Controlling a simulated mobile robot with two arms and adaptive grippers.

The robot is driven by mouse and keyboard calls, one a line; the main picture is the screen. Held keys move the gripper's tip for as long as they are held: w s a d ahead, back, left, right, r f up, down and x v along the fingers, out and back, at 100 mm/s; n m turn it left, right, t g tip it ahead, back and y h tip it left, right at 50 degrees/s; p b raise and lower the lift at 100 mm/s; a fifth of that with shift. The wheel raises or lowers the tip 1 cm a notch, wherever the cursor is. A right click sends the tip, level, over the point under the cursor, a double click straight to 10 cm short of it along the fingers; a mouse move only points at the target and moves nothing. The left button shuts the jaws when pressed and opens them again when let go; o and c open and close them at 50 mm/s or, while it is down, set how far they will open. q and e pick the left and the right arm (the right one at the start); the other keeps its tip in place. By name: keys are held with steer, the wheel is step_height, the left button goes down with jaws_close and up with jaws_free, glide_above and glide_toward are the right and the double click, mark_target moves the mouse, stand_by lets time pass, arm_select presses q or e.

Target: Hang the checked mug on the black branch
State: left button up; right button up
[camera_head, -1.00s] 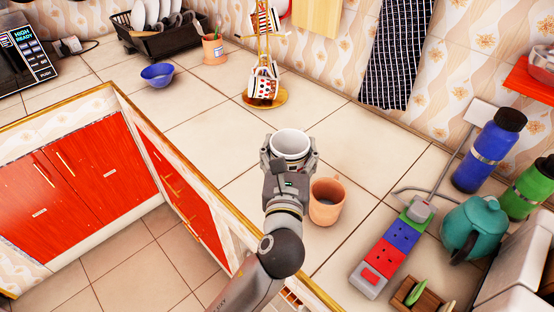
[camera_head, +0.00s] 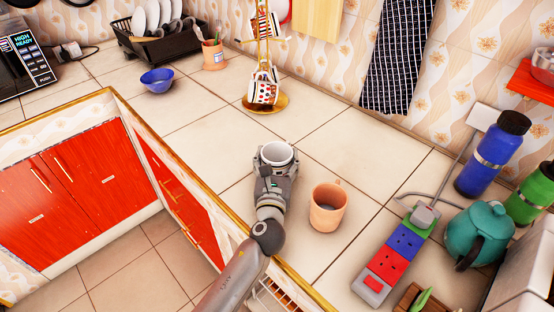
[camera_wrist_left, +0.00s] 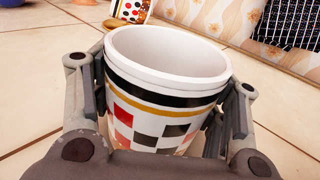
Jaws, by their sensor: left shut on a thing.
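My left gripper (camera_head: 273,168) is shut on the checked mug (camera_head: 276,154), white inside and upright, held over the counter. In the left wrist view the mug (camera_wrist_left: 165,95) fills the middle, with black, red and grey checks and a gold band, one finger on each side. Its handle is not visible. A gold mug stand (camera_head: 265,102) with a round base stands farther back, with patterned mugs (camera_head: 264,88) hanging on it. I cannot make out a black branch on it. My right gripper is not in view.
An orange mug (camera_head: 327,207) stands to the right of my gripper. A colored power strip (camera_head: 390,262), teal teapot (camera_head: 477,235) and blue bottle (camera_head: 492,155) are farther right. A blue bowl (camera_head: 157,80) is at back left. The counter between gripper and stand is clear.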

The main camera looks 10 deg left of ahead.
arm_select(q)
steer(key=o, duration=1.3)
steer(key=shift+f, duration=0.1)
steer(key=shift+c, duration=0.2)
